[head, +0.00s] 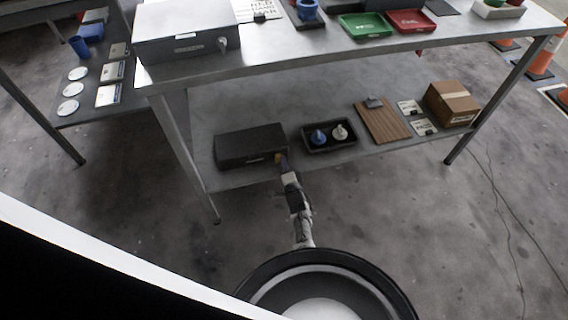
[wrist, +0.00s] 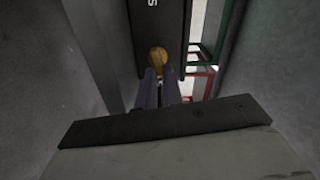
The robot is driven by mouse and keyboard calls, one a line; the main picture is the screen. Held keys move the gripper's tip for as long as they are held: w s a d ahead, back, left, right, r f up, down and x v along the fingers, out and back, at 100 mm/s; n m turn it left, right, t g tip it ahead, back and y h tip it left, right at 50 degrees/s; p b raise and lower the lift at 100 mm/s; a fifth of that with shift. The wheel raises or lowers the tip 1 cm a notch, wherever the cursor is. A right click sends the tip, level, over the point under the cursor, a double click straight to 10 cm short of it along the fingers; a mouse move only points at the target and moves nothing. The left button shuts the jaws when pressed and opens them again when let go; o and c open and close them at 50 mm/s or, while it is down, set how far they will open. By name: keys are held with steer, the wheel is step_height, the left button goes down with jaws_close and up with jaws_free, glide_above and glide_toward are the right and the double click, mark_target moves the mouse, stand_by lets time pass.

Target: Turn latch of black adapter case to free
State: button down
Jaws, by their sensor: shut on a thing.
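The black adapter case (head: 250,145) lies closed on the left part of the lower shelf. A light label shows on its front face. Its latch (head: 277,157) is a small yellow knob at the right end of that face. In the wrist view the latch (wrist: 158,56) shows as a brass-coloured piece against the dark case face (wrist: 151,22), with white lettering above it. My gripper (head: 281,163) reaches the latch from the front. In the wrist view my gripper (wrist: 160,78) has its narrow fingers close together on the latch, partly hiding it.
A dark tray (head: 315,150) with a blue and a white piece sits right of the case. A brown board (head: 381,124) and a cardboard box (head: 451,104) lie farther right. The tabletop (head: 290,52) hangs above the shelf. A table leg (head: 184,155) stands left of the case.

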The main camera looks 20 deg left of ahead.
steer(key=shift+f+m, duration=0.1)
steer(key=shift+m, duration=1)
steer(key=c, duration=1.5)
jaws_free()
steer(key=shift+c, duration=0.2)
steer(key=shift+f, duration=0.1)
